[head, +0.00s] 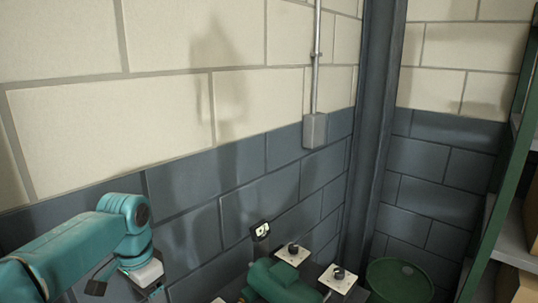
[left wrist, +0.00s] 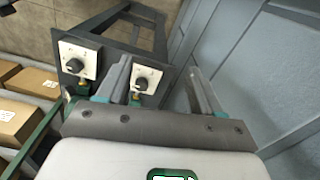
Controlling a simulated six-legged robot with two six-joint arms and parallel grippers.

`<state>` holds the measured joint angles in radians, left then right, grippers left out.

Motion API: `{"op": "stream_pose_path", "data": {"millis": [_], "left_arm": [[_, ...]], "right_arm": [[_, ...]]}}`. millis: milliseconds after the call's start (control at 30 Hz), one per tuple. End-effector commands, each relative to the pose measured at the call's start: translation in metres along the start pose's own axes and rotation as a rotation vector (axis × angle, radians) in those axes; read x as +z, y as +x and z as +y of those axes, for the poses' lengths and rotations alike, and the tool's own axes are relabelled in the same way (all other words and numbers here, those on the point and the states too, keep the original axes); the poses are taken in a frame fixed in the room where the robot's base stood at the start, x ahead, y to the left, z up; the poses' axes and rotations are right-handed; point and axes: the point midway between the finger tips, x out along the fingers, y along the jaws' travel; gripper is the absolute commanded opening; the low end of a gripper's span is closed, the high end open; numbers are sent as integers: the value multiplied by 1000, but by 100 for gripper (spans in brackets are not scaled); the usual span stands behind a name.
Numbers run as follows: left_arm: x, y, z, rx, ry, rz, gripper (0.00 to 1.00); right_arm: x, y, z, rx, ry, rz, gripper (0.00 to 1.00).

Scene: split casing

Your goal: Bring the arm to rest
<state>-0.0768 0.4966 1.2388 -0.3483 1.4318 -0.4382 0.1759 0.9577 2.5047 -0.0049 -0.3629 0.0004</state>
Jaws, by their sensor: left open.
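My left arm (head: 70,245), teal, comes in from the left in the head view and bends down at its wrist. In the left wrist view my left gripper (left wrist: 160,78) is open, with two grey fingers apart. A white plate with a black knob (left wrist: 147,79) shows between and beyond the fingers, apparently not held. A second knob plate (left wrist: 79,56) is left of them. In the head view the two knob plates (head: 292,254) (head: 339,279) stand beside a green rounded body (head: 280,283), right of the gripper.
A green drum (head: 398,282) stands in the corner. A green-framed shelf (head: 510,245) with cardboard boxes is at the right. A small dark-framed white tag (head: 261,230) stands near the wall. A grey box (head: 315,131) with conduit is on the wall. Air above the green body is clear.

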Motion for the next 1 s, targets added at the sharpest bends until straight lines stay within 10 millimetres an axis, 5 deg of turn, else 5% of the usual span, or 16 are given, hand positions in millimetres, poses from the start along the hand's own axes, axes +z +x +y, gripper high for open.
{"op": "stream_pose_path", "data": {"millis": [367,567,700,800,1000], "left_arm": [[-23,124,34,98,-58,40,66],[-13,215,77,189,-160,73,66],[25,298,136,284,-333,92,66],[64,337,178,327,-486,98,66],[124,363,226,340,-695,95,66]], "right_arm": [[0,0,0,0,0,0,43],[0,0,0,0,0,0,43],[0,0,0,0,0,0,43],[0,0,0,0,0,0,43],[0,0,0,0,0,0,43]]}}
